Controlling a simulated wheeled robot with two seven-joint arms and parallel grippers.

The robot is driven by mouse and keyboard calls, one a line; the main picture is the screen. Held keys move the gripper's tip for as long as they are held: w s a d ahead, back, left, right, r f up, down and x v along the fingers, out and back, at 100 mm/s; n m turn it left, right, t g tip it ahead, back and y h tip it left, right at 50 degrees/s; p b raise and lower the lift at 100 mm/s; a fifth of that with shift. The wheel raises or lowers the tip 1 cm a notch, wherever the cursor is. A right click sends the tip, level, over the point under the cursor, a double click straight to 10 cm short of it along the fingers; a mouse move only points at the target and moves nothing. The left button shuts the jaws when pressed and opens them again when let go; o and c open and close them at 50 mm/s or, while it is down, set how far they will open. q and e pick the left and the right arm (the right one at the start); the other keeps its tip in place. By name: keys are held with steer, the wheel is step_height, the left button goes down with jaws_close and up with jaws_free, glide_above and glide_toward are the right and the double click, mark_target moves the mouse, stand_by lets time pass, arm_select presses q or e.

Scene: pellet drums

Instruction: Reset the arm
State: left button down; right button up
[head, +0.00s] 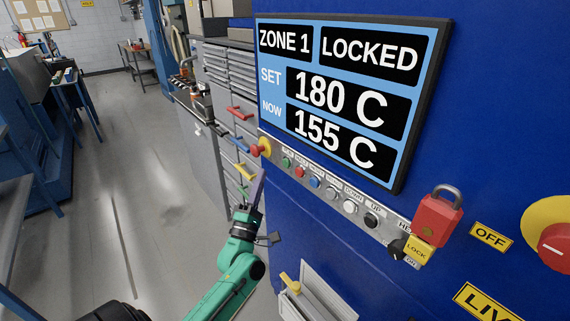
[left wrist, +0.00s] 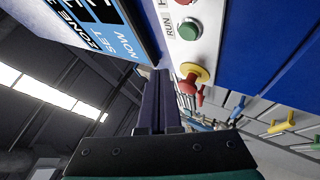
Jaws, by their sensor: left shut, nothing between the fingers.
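My left arm comes in low in the head view, green with a dark wrist. Its gripper (head: 258,178) is shut and empty, pointing up beside the left end of the button strip (head: 335,198). In the left wrist view the two dark fingers (left wrist: 158,78) lie together with nothing between them. A red mushroom button on a yellow collar (head: 262,148) is just above the fingertips in the head view. In the left wrist view this red button (left wrist: 190,78) is right of the fingers, apparently apart from them. My right gripper is not in view.
The blue machine's display (head: 345,100) reads ZONE 1, LOCKED, SET 180 C, NOW 155 C. A red padlock (head: 438,215) hangs at the strip's right end, with a large red knob (head: 556,246) beyond. Grey drawers (head: 215,75) stand behind. Open floor (head: 130,190) lies left.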

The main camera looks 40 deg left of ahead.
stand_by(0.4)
arm_select(q)
steer(key=s+d+f+m+g+h, duration=0.25)
steer(key=f+m, duration=0.25)
steer(key=f, duration=0.8)
steer(key=s+d+f+m+g+h+b, duration=0.15)
steer(key=f+m+g, duration=0.25)
steer(key=f, duration=0.9)
steer(key=s+d+f+m+g+h, duration=0.25)
steer(key=f+m+g, duration=0.2)
steer(key=f, duration=0.95)
steer(key=s+d+f+m+g, duration=0.2)
steer(key=s+f+m+g, duration=0.1)
steer(key=s+f, duration=0.4)
steer(key=s+d+f+m+g, duration=0.2)
steer(key=s+f+m+g, duration=0.2)
steer(key=s, duration=0.9)
steer(key=s+d+f+m+g+h, duration=0.1)
steer(key=s+f+m+g, duration=0.3)
steer(key=s+f, duration=0.5)
steer(key=shift+s+d+f+m+b, duration=0.45)
steer(key=shift+s+d, duration=0.15)
steer(key=shift+s, duration=0.5)
steer(key=shift+w, duration=0.15)
